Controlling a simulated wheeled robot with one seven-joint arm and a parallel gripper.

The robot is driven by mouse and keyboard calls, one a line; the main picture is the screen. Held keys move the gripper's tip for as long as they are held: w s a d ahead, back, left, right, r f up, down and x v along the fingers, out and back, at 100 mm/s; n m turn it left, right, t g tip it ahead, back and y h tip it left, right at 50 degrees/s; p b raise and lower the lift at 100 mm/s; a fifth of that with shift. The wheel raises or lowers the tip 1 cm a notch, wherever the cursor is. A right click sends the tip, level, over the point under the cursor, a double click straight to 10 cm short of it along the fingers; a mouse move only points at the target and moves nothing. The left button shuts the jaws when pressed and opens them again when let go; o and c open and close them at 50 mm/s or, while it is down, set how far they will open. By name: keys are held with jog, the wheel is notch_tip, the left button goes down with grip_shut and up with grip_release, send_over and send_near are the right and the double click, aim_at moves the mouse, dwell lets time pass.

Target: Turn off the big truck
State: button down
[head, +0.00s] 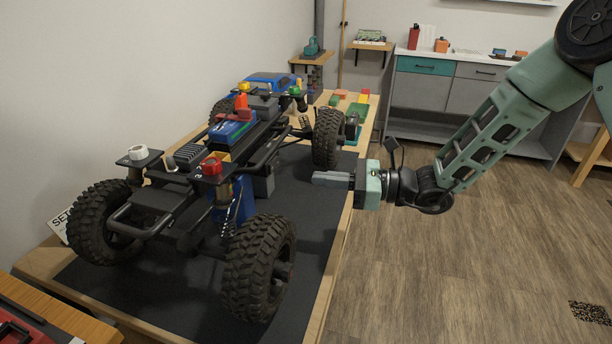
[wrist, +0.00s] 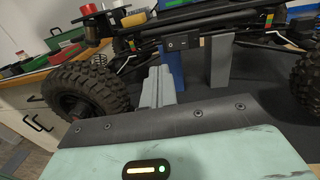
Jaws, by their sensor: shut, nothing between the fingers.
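The big truck (head: 200,165) is a bare black crawler chassis with large knobbly tires, standing on a dark mat on the bench. Its side shows in the wrist view, with a tire (wrist: 88,90) at left and another at right. A small black box with a pale mark, possibly a switch (wrist: 182,41), sits on the frame rail between the wheels. My gripper (head: 316,177) is shut and empty, beside the truck's right side and apart from it. In the wrist view its grey fingers (wrist: 158,85) point toward the chassis, below and left of the black box.
Blue and grey supports (wrist: 218,60) stand under the chassis. The dark mat (head: 312,225) is bare at the truck's right. A blue vehicle body (head: 272,79) is behind the truck. Colored trays and a cabinet (head: 445,85) are farther back. Open wooden floor lies right of the bench.

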jog(key=shift+s+v, duration=0.2)
jog(key=shift+v, duration=0.65)
jog(key=shift+s+v, duration=0.2)
jog(key=shift+v, duration=0.6)
jog(key=shift+s+v, duration=0.2)
jog(key=shift+v, duration=0.65)
jog(key=shift+a, duration=0.15)
jog(key=s+a+r+n+g+h+p, duration=0.25)
jog(key=s+n+g, duration=0.3)
jog(key=s, duration=0.35)
jog(key=s+a+r+n+g+h+p, duration=0.1)
jog(key=s+a+r+n+g+h, duration=0.2)
jog(key=s+n, duration=0.5)
jog(key=s+d+r+n+t+h+p, duration=0.3)
jog(key=s+d+n+h, duration=0.5)
jog(key=n, duration=0.6)
jog(key=s+r+t+h, duration=0.1)
jog(key=s+h, duration=0.1)
jog(key=h, duration=0.1)
jog(key=shift+d+n, duration=0.35)
